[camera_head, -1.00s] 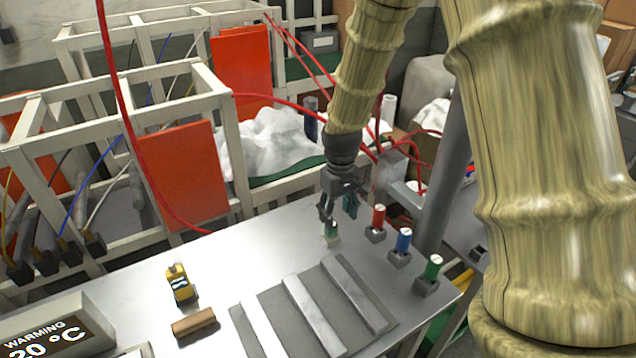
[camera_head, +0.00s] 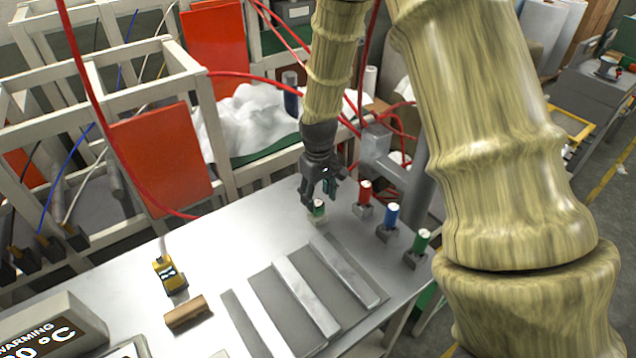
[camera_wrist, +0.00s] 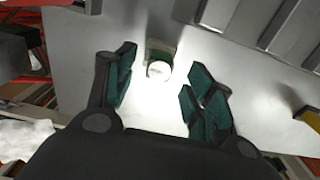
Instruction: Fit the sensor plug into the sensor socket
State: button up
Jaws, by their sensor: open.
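A small white-capped piece with a green body (camera_head: 319,209) stands on the bench under my gripper (camera_head: 321,194). Its white round top (camera_wrist: 158,70) shows beyond and between the fingertips in the wrist view. My gripper is open, with dark green finger pads to either side, and holds nothing. A yellow block (camera_head: 168,276) with a dark label and a pale cable lies at the left of the bench. No label marks the sensor plug or the sensor socket, so I cannot tell for certain which pieces these are.
Red (camera_head: 365,192), blue (camera_head: 391,215) and green (camera_head: 421,241) capped cylinders stand in grey holders along the right edge. Metal strips (camera_head: 306,297) lie on a grey plate in front. A brown block (camera_head: 186,311) and a warming display (camera_head: 52,325) are at left. The centre-left bench is bare.

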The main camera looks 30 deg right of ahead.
aim_at(318, 202)
jog(key=f, duration=0.2)
jog(key=shift+w+f, duration=0.2)
jog(key=shift+f, duration=0.15)
jog(key=shift+s+f+p, duration=0.1)
jog(key=shift+f+p, duration=0.25)
jog(key=shift+f, duration=0.05)
jog(key=c, duration=1.1)
jog(key=shift+r+p, duration=0.6)
jog(key=shift+r+p, duration=1.45)
jog(key=shift+r, duration=0.55)
jog(key=shift+r, duration=0.1)
